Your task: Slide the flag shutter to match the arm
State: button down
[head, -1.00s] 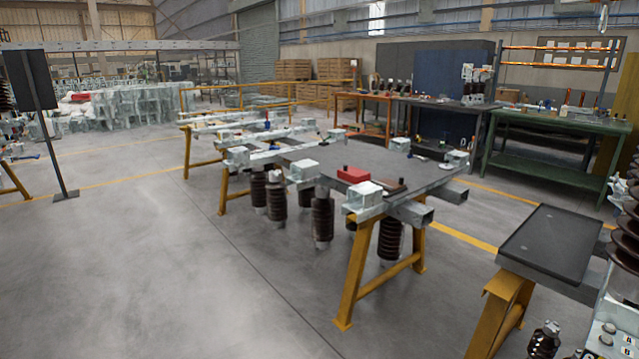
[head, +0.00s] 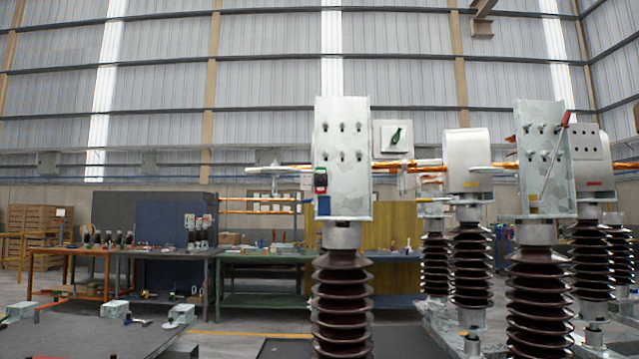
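A pale square plate with a dark green mark (head: 396,137) shows just right of the near galvanized bracket (head: 343,155); it looks like the flag, but I cannot make out a sliding shutter edge. Copper-coloured arms (head: 425,163) run level behind and below it, past a rounded grey housing (head: 467,160). I cannot tell from here how the arm is set. The near bracket stands upright on a brown ribbed insulator (head: 342,302). My gripper is not in view.
Another bracket (head: 541,160) with a red-handled rod (head: 556,152) stands at right, among several insulators. A small red, black and blue device (head: 320,192) sits on the near bracket's left edge. A dark tabletop (head: 85,337) is at lower left, with workbenches (head: 262,285) behind.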

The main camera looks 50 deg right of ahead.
aim_at(321, 180)
jog(key=i+j, duration=0.2)
jog(key=i, duration=0.15)
jog(key=i+j, duration=0.25)
jog(key=i+j+z, duration=0.15)
jog(key=z, duration=0.2)
jog(key=i+j+z, duration=0.25)
jog(key=z, duration=0.15)
jog(key=i+j+z, duration=0.35)
jog(key=k+z, duration=0.1)
jog(key=z, duration=0.55)
